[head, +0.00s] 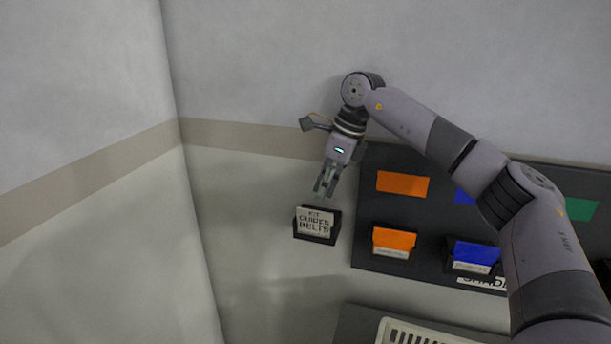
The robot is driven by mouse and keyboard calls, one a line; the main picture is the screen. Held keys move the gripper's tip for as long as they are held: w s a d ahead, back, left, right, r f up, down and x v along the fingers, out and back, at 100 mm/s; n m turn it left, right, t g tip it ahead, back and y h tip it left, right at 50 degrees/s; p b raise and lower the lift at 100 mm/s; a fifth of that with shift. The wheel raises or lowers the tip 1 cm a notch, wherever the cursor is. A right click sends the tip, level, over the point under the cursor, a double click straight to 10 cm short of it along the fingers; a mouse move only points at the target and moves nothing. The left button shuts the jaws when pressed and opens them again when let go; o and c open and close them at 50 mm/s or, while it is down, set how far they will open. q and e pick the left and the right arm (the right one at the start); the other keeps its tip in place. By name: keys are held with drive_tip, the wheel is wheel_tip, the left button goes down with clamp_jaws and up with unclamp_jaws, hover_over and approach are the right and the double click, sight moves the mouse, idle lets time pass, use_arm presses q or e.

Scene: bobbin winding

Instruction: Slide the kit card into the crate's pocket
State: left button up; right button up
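The kit card (315,220) is pale and printed "KIT GUIDES BELTS". It stands leaning in a small black holder (319,239) on the pale surface, left of the dark board. My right gripper (323,191) points down just above and behind the card's top edge. Its two fingers look apart with nothing held between them, and they seem clear of the card. A pale slotted object (420,338) is cut off at the bottom edge; I cannot tell whether it is the crate. No pocket can be made out. My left gripper is out of view.
A dark board (416,211) on the right carries orange (402,184), blue and green patches. An orange card block (394,241) and a blue one (475,255) stand on it. Walls close in at left and back. The surface left of the holder is bare.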

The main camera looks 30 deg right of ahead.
sight(318, 211)
drive_tip(key=shift+w+d+r+h, duration=0.1)
drive_tip(key=shift+d+r+h, duration=0.05)
drive_tip(key=shift+d+r, duration=0.3)
drive_tip(key=shift+w+d+r+h, duration=0.1)
drive_tip(key=shift+d+r+h, duration=0.1)
drive_tip(key=shift+r, duration=0.3)
drive_tip(key=shift+s+d+f+b, duration=0.1)
drive_tip(key=shift+s+f+b, duration=0.2)
drive_tip(key=shift+f+b, duration=0.3)
drive_tip(key=b+x, duration=0.3)
drive_tip(key=x, duration=0.1)
drive_tip(key=shift+w+f, duration=0.15)
drive_tip(key=shift+w, duration=0.1)
drive_tip(key=shift+b+x, duration=0.6)
drive_tip(key=shift+x, duration=1.05)
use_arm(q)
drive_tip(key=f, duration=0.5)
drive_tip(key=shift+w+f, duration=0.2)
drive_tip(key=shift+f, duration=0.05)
use_arm(e)
clamp_jaws()
